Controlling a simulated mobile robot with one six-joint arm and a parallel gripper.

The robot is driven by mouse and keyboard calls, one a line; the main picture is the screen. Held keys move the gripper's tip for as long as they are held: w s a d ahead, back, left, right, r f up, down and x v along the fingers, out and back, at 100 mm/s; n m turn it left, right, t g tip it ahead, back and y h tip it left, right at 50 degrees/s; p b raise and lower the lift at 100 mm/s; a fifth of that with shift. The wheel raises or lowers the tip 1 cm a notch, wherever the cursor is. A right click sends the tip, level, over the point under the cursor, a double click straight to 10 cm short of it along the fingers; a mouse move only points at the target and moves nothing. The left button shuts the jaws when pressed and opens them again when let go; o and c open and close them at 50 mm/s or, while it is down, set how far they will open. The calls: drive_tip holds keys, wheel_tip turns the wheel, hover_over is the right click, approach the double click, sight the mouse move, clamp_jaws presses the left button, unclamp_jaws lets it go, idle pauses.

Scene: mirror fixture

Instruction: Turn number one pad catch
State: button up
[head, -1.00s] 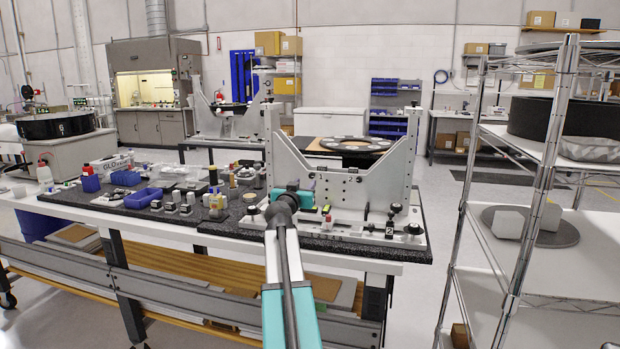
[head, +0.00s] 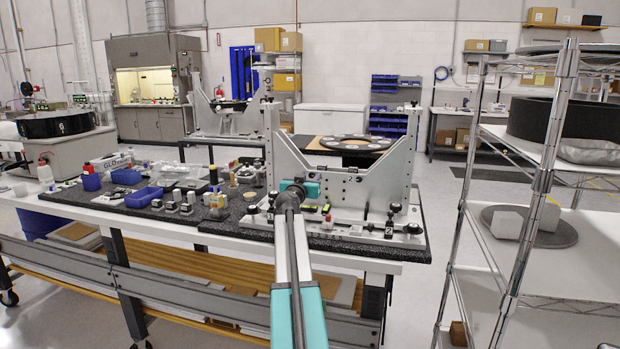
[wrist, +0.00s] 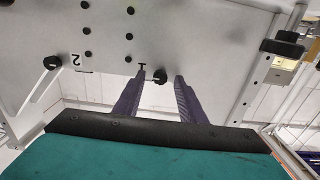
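The grey metal mirror fixture (head: 345,190) stands on the table with a round dark plate (head: 352,144) behind its cradle. In the wrist view, a small black knob (wrist: 160,76), the catch beside a partly covered mark that looks like "1", sits on the grey fixture plate. My gripper (wrist: 161,74) is open, with one dark finger on each side of this knob; I cannot tell whether either touches it. A second black knob (wrist: 51,63) sits by the label "2" (wrist: 76,62) at left. In the head view my arm hides the fingers and the number one catch.
Small parts and blue bins (head: 143,197) cover the black mat left of the fixture. Black knobs (head: 415,228) stand along the fixture's front base. A wire shelf rack (head: 540,180) stands at right, with clear floor between it and the table.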

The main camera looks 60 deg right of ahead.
clamp_jaws()
